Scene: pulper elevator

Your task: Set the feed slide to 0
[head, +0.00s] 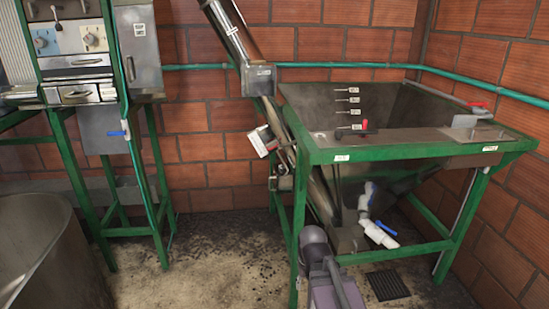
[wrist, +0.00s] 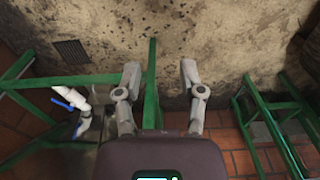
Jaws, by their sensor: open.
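No part reads clearly as the feed slide, and no 0 mark is legible. A steel hopper (head: 410,102) sits in a green frame (head: 420,149). A black handle with a red tip (head: 364,128) is on its front ledge, and another red handle (head: 478,104) is at the right. Small white labels (head: 354,101) mark the hopper's inner back wall, too small to read. My gripper (wrist: 160,70) is open and empty, pointing down. A green bar (wrist: 150,85) shows between its fingers in the wrist view. My arm shows low in front of the hopper frame in the head view.
A tilted elevator tube (head: 236,38) rises left of the hopper. A machine with dials (head: 68,38) stands on green legs at the left, with a round metal tub (head: 45,255) in front. White pipe with blue valve handles (head: 378,232) sits under the hopper. Dirty floor lies between.

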